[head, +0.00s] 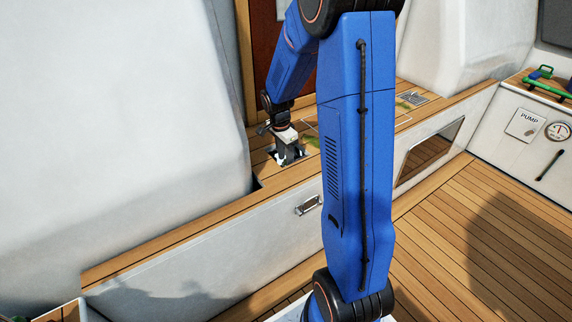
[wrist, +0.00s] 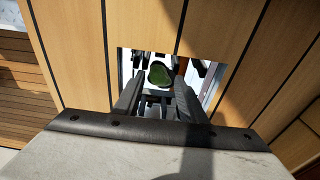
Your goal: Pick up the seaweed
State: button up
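A dark green, rounded clump, which looks like seaweed (wrist: 159,74), shows in the wrist view inside a square opening in the wooden bench top. My gripper (wrist: 160,84) points down into this opening, its two dark fingers apart on either side of the clump. I see gaps beside the clump, and it does not look clamped. In the head view my gripper (head: 289,158) is over the opening in the bench, and the clump in it is hidden.
A green patch (head: 312,141) lies on the bench just right of the gripper, and a grate (head: 412,98) is farther along. A white wall rises at left. The bench front has a metal latch (head: 308,205). A pump panel (head: 526,124) is at right. The deck is clear.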

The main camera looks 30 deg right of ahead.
jog(key=shift+f, duration=0.2)
jog(key=c, duration=0.8)
jog(key=shift+r, duration=0.1)
